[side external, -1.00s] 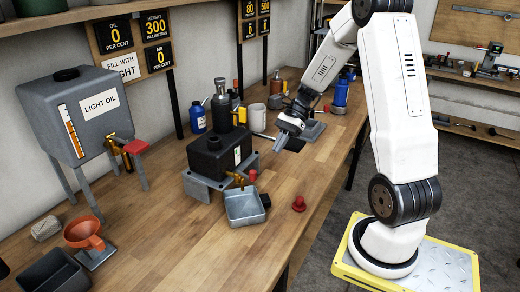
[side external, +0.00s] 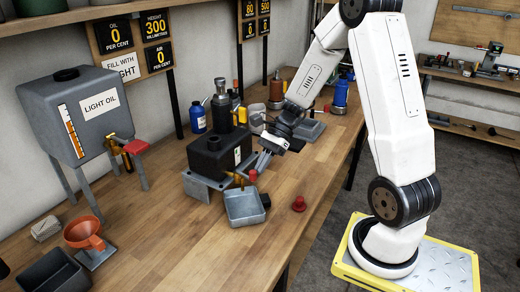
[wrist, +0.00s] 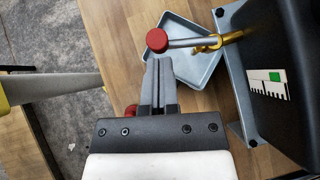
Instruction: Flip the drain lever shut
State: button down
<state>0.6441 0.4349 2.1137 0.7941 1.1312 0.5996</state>
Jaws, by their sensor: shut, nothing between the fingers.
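The drain lever (wrist: 190,43) is a silver rod with a red knob (wrist: 156,40), joined to a brass valve (wrist: 207,45) on the black tank (wrist: 295,75). In the wrist view the rod runs left from the valve, out over the tray. In the side view the red knob (side external: 252,175) shows beside the tank (side external: 217,155). My gripper (wrist: 159,64) is shut and empty. Its tips appear just below the knob in the wrist view; whether they touch it I cannot tell. In the side view my gripper (side external: 262,164) is close beside the knob.
A grey metal tray (side external: 262,212) sits on the bench under the valve. A red stopper (side external: 299,204) stands to its right, near the bench edge. Bottles and a mug crowd the space behind the tank. The bench in front of the tray is clear.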

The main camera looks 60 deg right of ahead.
aim_at(255, 173)
jog(key=shift+s+a+m+t+h, duration=0.1)
jog(key=shift+a+m+t+h, duration=0.2)
jog(key=shift+m+t, duration=0.65)
jog(key=shift+a+m+t, duration=0.25)
jog(key=shift+a+m, duration=0.4)
jog(key=shift+a, duration=0.6)
jog(key=shift+w+a, duration=0.25)
jog(key=shift+a, duration=0.8)
jog(key=w+a, duration=0.2)
jog(key=shift+w+a, duration=0.3)
jog(key=shift+a, duration=0.1)
jog(key=shift+d, duration=0.2)
